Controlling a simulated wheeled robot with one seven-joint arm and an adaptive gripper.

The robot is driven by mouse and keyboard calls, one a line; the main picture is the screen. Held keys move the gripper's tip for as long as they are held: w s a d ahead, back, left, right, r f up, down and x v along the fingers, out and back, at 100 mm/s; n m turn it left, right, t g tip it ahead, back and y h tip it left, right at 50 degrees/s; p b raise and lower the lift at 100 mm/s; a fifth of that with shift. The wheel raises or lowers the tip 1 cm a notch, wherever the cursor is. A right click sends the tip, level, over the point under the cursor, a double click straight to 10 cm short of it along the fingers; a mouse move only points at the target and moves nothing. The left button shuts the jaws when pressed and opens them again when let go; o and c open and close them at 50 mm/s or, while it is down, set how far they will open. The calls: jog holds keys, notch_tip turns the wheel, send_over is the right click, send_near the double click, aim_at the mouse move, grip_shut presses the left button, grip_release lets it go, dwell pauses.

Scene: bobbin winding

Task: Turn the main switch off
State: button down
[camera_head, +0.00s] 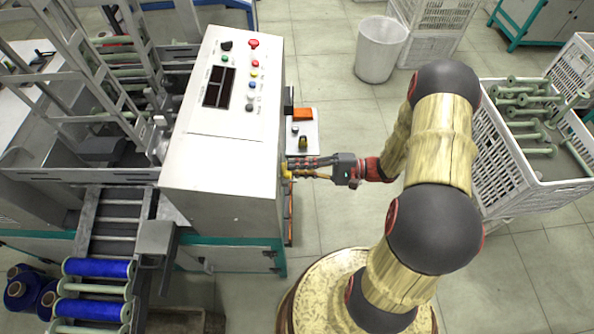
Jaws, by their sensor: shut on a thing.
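The main switch (285,171) shows as a small yellow part on the right side of the white control cabinet (225,185). My gripper (292,168) reaches in from the right, level with the cabinet's side. Its dark fingers are shut on the switch. The fingers cover most of the switch, so I cannot tell which way its handle is turned.
The cabinet's sloping top carries buttons (253,44) and a dark display (219,87). A white bin (381,50) and a crate of green bobbins (495,150) stand to the right.

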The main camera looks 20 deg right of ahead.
jog(key=n+b, duration=0.2)
jog(key=n, duration=0.2)
jog(key=shift+n, duration=0.4)
jog(key=shift+b, duration=0.35)
jog(key=c, duration=1.8)
grip_release()
jog(key=shift+c, duration=0.2)
jog(key=shift+r, duration=0.1)
jog(key=shift+d, duration=0.15)
jog(key=v, duration=1.1)
jog(key=shift+s+d, duration=0.2)
jog(key=shift+d, duration=0.15)
